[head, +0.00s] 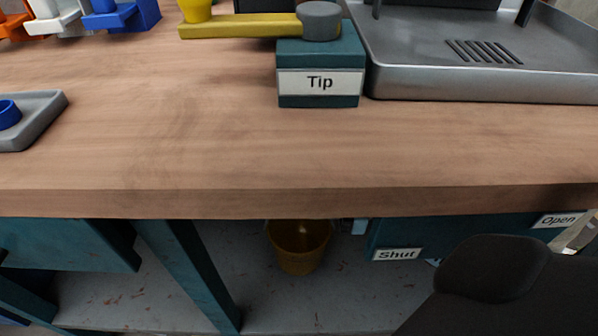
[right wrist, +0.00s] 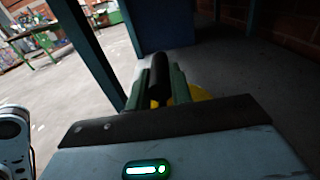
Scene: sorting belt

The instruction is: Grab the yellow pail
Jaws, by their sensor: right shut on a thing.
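The yellow pail (head: 300,250) stands in the shade under the workbench in the head view, upright on the grey surface below, with its open top towards me. In the right wrist view a piece of its yellow side (right wrist: 199,92) shows behind the fingers. My right gripper (right wrist: 163,75) is shut on the pail, with a dark cylindrical piece between its greenish fingers; the exact grip point is hard to see. The head view does not clearly show that gripper. My left gripper is in neither view.
The wooden bench top (head: 150,140) overhangs the pail. A teal leg (head: 190,270) stands left of it, and a teal panel with a "Shut" label (head: 397,254) is to the right. A "Tip" box (head: 318,85) and a metal tray (head: 480,83) sit on top.

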